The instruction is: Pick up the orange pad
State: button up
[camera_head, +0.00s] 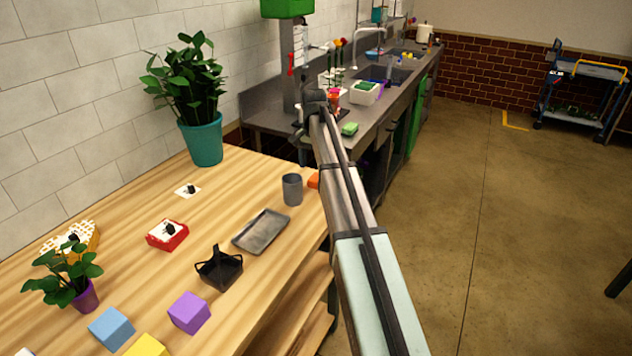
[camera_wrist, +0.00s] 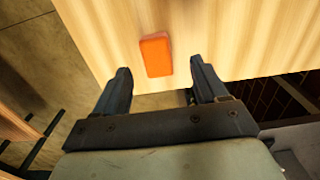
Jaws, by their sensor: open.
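The orange pad (camera_wrist: 156,56) lies flat on the wooden table near its edge in the wrist view. It is a small block with rounded corners. In the head view only a part of the orange pad (camera_head: 314,180) shows, at the table's right edge, beside my arm. My gripper (camera_wrist: 160,72) is open, with its two dark fingers apart and nothing between them. In the wrist picture the pad appears between and just beyond the fingertips. The height of the fingers above the pad is hard to tell. In the head view my arm hides the fingers.
On the wooden table (camera_head: 120,225), a grey cup (camera_head: 292,189) stands just left of the pad. A grey tray (camera_head: 261,231), a black basket (camera_head: 219,268) and a red box (camera_head: 167,235) lie further left. A plant in a teal pot (camera_head: 203,140) stands behind. A sink counter (camera_head: 270,117) is beyond.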

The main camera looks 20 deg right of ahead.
aim_at(316, 177)
jog(key=shift+d+f, duration=0.15)
jog(key=shift+f, duration=1.15)
jog(key=shift+d+f, duration=0.15)
jog(key=shift+f, duration=1.15)
jog(key=shift+c, duration=0.2)
jog(key=c, duration=1.1)
